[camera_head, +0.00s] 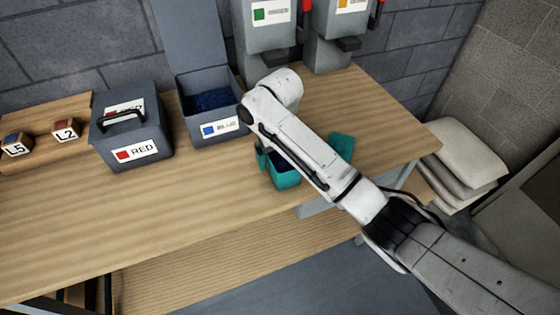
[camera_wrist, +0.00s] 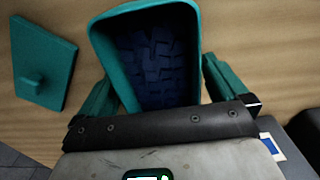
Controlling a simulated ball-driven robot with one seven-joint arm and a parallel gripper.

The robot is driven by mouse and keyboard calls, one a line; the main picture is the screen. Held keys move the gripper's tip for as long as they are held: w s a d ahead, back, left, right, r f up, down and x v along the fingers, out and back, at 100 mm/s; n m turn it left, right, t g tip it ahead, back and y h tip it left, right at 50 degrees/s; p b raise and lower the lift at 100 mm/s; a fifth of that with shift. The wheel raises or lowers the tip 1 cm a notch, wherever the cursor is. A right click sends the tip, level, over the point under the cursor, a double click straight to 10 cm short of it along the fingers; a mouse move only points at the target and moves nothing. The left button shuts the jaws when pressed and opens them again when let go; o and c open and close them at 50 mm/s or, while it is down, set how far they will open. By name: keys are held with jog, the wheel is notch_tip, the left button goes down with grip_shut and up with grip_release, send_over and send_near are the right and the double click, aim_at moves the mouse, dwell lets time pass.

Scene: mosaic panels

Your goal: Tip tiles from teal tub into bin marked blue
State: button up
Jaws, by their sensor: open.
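The teal tub (camera_head: 286,181) stands on the bench, partly hidden behind my arm in the head view. In the wrist view the tub (camera_wrist: 108,62) is open and holds dark blue tiles (camera_wrist: 155,65). My gripper (camera_wrist: 163,78) is open, with a teal finger on either side of the tub's near end. I cannot tell whether the fingers touch it. The grey bin marked BLUE (camera_head: 193,129) is behind and left of the tub, its lid up and dark blue pieces inside. Its label corner (camera_wrist: 270,146) shows at lower right in the wrist view.
A teal lid (camera_head: 342,145) lies flat right of the tub; it also shows in the wrist view (camera_wrist: 43,62). A closed bin marked RED (camera_head: 139,151) stands left of the blue one. Grey dispensers (camera_head: 268,35) stand behind. The bench front (camera_head: 130,215) is clear.

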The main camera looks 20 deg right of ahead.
jog(key=shift+f, duration=0.1)
jog(key=shift+c, duration=0.4)
jog(key=c, duration=1.5)
